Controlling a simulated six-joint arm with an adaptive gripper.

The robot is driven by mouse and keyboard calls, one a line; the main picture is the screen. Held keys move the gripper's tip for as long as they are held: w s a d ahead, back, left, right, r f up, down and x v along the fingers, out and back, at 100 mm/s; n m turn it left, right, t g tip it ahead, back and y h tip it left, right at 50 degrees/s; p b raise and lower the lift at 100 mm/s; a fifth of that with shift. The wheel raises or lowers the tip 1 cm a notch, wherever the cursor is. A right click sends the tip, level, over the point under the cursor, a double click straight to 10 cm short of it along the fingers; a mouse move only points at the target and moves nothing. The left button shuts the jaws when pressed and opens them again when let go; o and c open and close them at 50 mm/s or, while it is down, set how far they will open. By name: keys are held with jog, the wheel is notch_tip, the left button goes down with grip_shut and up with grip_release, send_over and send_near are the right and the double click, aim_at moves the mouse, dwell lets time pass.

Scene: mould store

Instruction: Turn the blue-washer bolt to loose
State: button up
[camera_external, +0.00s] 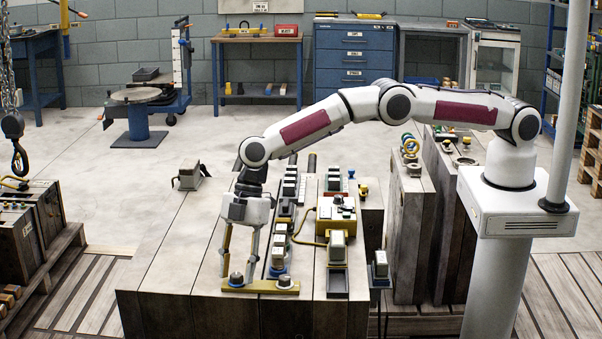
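A yellow bar (262,287) lies across the near end of the mould block. The fingertips are low, close to the bar. A gap seems to show between fingers and bolt; whether either finger touches it is too small to tell. The bolt's turn marking cannot be read.
Grey-topped clamps (278,258) stand in a row just right of my gripper. A yellow box (336,218) with a cable and another clamp (337,250) stand further right. The block's top left of my gripper (180,250) is clear.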

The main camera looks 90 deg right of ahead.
jog(key=shift+d+r, duration=0.1)
jog(key=shift+r, duration=0.05)
jog(key=v, duration=0.7)
dwell(0.3)
